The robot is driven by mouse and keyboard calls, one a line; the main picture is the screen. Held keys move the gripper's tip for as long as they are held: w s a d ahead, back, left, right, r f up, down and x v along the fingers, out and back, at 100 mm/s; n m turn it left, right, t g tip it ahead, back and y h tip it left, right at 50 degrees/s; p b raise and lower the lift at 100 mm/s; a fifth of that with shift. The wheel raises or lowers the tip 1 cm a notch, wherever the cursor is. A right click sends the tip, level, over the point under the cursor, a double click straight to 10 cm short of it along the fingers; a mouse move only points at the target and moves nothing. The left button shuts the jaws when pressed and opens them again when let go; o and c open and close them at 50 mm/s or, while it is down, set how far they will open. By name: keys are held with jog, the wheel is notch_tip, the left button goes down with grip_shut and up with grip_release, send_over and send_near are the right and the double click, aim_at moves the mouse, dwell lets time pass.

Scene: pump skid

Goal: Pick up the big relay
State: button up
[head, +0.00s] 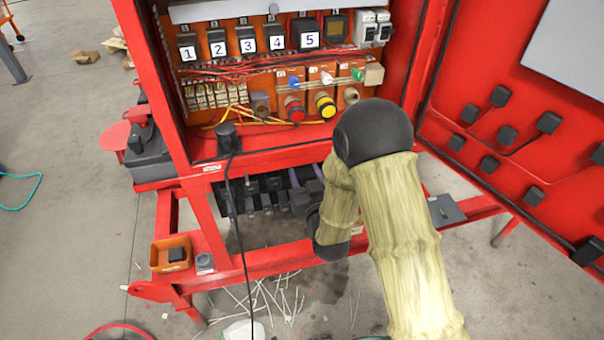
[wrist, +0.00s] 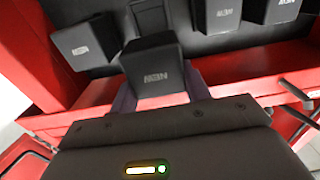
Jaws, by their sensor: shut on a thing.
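A large black relay with pale lettering (wrist: 155,72) sits between the purple fingers of my gripper (wrist: 160,92) in the wrist view. The jaws are shut on it. It stands forward of the row of similar black blocks behind it; whether it is clear of the shelf, I cannot tell. In the head view my gripper (head: 306,176) is at the lower shelf under the red cabinet, partly hidden by my arm. The held relay is hard to make out there.
Several similar black relays stand beside it, one at left (wrist: 85,42) and one at right (wrist: 215,15). A red frame bar (wrist: 75,122) runs close below. The open cabinet door (head: 520,130) stands at right. An orange bin (head: 171,254) with a black block sits at lower left.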

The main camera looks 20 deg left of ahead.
jog(key=s+d+r+p, duration=0.5)
jog(key=s+p, duration=0.3)
jog(key=p, duration=0.2)
jog(key=shift+s, duration=0.15)
dwell(1.0)
jog(key=w+d+f+m+t+h, duration=0.1)
jog(key=w+d+f+m+h, duration=0.1)
jog(key=d, duration=0.7)
jog(key=w+d+f+m+t+h, duration=0.1)
jog(key=w+d+f+h, duration=0.3)
jog(key=d, duration=0.4)
jog(key=w+d+f+m+h, duration=0.3)
jog(key=w+d+f, duration=0.1)
jog(key=d+f, duration=0.3)
jog(key=d, duration=0.2)
jog(key=shift+w+d+t+h, duration=0.15)
jog(key=shift+d+t+h, duration=0.15)
jog(key=shift+d+t, duration=0.1)
